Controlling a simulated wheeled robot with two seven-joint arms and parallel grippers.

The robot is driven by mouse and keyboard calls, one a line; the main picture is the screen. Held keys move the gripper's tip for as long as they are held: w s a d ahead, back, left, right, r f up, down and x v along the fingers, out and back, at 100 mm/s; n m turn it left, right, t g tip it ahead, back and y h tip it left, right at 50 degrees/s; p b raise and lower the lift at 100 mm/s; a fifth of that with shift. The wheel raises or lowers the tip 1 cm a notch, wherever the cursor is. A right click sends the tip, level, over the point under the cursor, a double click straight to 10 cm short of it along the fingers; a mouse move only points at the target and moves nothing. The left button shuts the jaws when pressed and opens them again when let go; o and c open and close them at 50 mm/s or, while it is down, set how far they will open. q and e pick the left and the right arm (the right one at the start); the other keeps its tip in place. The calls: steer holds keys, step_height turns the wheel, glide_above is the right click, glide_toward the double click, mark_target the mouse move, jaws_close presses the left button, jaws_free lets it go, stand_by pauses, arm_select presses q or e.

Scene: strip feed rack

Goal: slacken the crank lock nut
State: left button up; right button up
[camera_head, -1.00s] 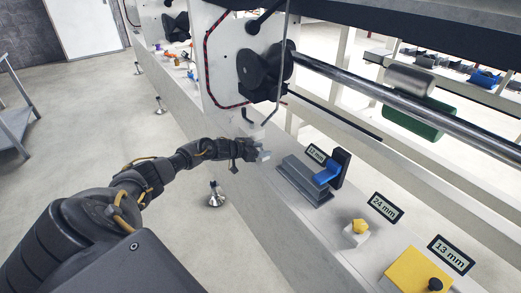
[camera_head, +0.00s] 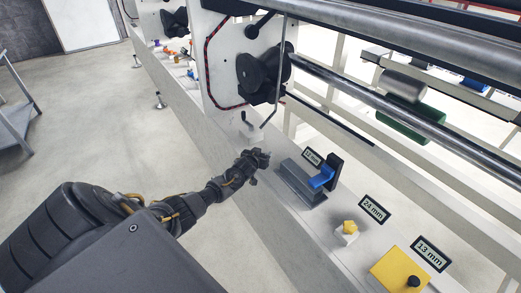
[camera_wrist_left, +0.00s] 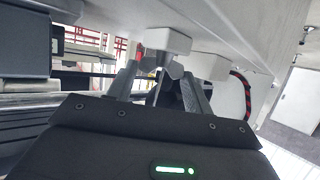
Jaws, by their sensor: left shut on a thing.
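My left gripper (camera_head: 260,157) is low beside the white machine panel, left of the grey block. In the left wrist view its two fingers (camera_wrist_left: 160,88) close around a small grey piece (camera_wrist_left: 173,71), just below a white block (camera_wrist_left: 166,40). I cannot tell what the piece is or whether it touches the block. A black hub-like part (camera_head: 262,72) sits on the panel, with a thin bent grey rod (camera_head: 278,80) hanging in front of it. I cannot pick out the crank lock nut with certainty. My right gripper is not in view.
On the white ledge stand a grey block with a blue piece (camera_head: 322,178), a yellow-topped white holder (camera_head: 347,230) by a 24 mm sign (camera_head: 374,209), and a yellow plate (camera_head: 398,268) by a 13 mm sign (camera_head: 431,254). A long steel shaft (camera_head: 385,92) crosses above.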

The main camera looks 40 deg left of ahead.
arm_select(q)
steer(key=shift+w+d+r+n+g+y, duration=0.1)
steer(key=shift+n+g+y, duration=0.2)
steer(key=shift+n+y, duration=0.3)
steer(key=shift+w+r+n+g+y, duration=0.1)
steer(key=shift+n+g+y, duration=0.2)
steer(key=shift+n+y, duration=0.25)
steer(key=shift+s+f, duration=0.1)
steer(key=o, duration=1)
steer(key=shift+f, duration=0.1)
steer(key=p+v, duration=0.1)
steer(key=v, duration=1)
steer(key=shift+d, duration=0.1)
